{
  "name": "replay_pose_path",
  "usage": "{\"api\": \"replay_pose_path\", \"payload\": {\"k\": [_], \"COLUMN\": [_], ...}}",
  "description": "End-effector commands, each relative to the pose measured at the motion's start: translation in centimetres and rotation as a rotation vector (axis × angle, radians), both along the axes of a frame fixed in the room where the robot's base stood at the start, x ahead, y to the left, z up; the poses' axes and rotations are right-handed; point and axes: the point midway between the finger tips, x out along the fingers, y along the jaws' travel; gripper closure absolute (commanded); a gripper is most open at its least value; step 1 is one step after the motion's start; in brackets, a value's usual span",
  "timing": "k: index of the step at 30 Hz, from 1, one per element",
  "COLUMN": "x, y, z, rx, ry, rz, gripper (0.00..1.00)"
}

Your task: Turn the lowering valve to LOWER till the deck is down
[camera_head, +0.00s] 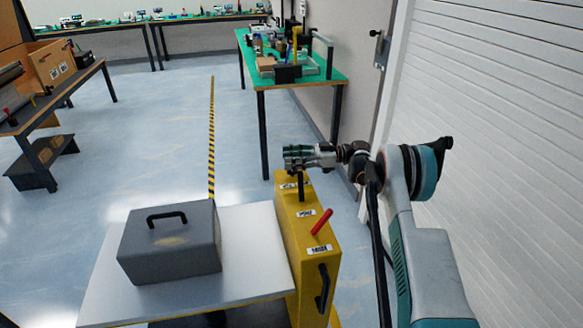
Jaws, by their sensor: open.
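A yellow housing (291,235) stands beside a light grey deck (246,268). A red lever (322,222) leans up and to the right from the housing's sloping top. A short black lever (300,187) stands up near the housing's far end. Small white labels sit by the levers, too small to read, so I cannot tell from the lettering which is the lowering valve. My gripper (288,158) is open, pointing left just above the black lever; whether they touch I cannot tell. The deck is raised above the floor.
A grey box (169,243) with a black handle sits on the deck. A black handle (322,288) is on the housing's near face. A green-topped workbench (262,83) stands behind, a white slatted wall (505,130) at right. Open floor lies to the left.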

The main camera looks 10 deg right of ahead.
Motion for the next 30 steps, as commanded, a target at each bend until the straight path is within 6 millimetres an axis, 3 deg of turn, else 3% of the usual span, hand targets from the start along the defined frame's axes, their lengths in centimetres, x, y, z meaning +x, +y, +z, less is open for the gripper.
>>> {"api": "replay_pose_path", "payload": {"k": [6, 14, 23, 26, 30], "x": [0.0, 0.0, 0.0, -0.3, -1.6], "y": [0.0, 0.0, -0.2, -1.1, -3.4], "z": [3.5, 4.8, 4.6, 3.5, 0.6], "rx": [0.0, 0.0, 0.0, 0.0, 0.0], "ry": [0.0, 0.0, 0.0, 0.0, 0.0], "rz": [0.0, 0.0, -0.01, -0.056, -0.194], "gripper": [0.5, 0.5, 0.5, 0.5, 0.5]}}
